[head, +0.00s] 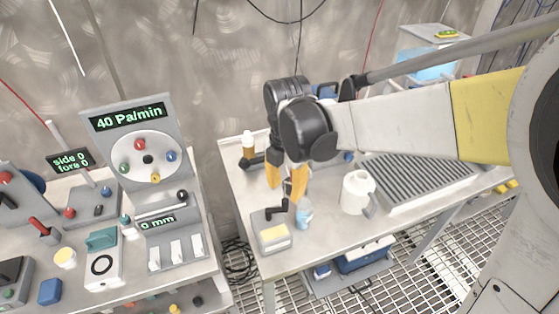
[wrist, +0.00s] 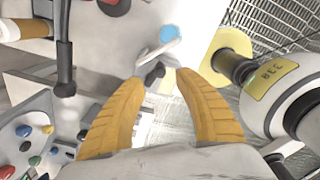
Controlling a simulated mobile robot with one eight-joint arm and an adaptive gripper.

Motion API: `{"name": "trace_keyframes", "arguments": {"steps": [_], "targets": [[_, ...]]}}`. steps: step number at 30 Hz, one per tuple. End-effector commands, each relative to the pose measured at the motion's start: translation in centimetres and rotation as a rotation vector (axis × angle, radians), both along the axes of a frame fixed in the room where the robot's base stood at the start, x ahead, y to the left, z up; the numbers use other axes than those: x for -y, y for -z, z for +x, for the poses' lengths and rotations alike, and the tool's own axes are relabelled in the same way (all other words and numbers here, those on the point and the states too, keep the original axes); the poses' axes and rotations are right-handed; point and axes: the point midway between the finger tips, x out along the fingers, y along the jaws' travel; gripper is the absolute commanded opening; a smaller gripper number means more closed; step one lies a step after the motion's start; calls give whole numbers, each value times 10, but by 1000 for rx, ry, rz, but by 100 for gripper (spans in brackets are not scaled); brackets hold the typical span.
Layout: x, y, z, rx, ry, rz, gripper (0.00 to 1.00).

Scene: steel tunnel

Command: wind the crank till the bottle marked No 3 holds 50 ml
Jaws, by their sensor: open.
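My gripper (head: 286,188) is open, with orange fingers hanging over the middle table. A small grey box (head: 262,243) with a pale yellow face stands below it. A black crank (head: 279,209) rises from this box, just below the fingertips and apparently apart from them. A small light-blue bottle (head: 304,214) stands right beside the crank; its marking and level cannot be read. In the wrist view nothing is held between the fingertips (wrist: 161,80). A dark knob shows just beyond them, near a round pale-blue top, perhaps the bottle's (wrist: 170,33).
A white jug (head: 356,192) stands right of the bottle, with a ribbed grey tray (head: 420,180) beyond. An instrument panel (head: 143,140) reading 40 Pa/min stands on the left table, across a gap.

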Motion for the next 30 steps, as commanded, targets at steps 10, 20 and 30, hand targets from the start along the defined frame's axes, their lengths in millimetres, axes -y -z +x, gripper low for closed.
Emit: {"name": "trace_keyframes", "arguments": {"steps": [10,20,30], "targets": [[0,54,0,0,1,0,39],[0,57,0,0,1,0,39],[0,57,0,0,2,0,0]]}}
